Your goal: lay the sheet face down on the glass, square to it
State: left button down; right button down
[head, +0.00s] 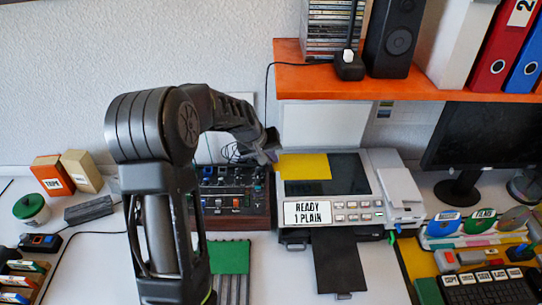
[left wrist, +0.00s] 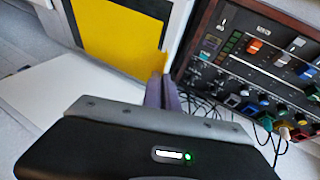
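The yellow sheet (head: 303,167) lies over the left far part of the dark scanner glass (head: 345,185), with its left edge reaching past the glass onto the frame. It also shows in the left wrist view (left wrist: 120,35). My left gripper (head: 271,154) is at the sheet's left edge. In the left wrist view its purple fingertips (left wrist: 163,85) are close together, with a yellow strip of the sheet running to them. The near right part of the glass is bare. Which face of the sheet is down cannot be told. My right gripper is not in view.
The scanner's pale lid (head: 325,122) stands open behind the glass. A control panel (head: 235,195) with knobs and cables stands close at the left. The orange shelf (head: 400,83) overhangs behind. A sign (head: 307,213) reads "READY 1 PLAIN".

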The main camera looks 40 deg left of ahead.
pick_arm(q)
jog(key=shift+f+b, duration=1.85)
jog(key=shift+f, duration=1)
jog(key=shift+f+b, duration=0.6)
jog(key=c, duration=1.6)
grip_release()
jog(key=shift+r, duration=0.1)
jog(key=shift+r, duration=0.1)
jog(key=v, duration=0.7)
jog(key=shift+s+r, duration=0.15)
jog(key=shift+r, duration=0.05)
jog(key=shift+s, duration=0.1)
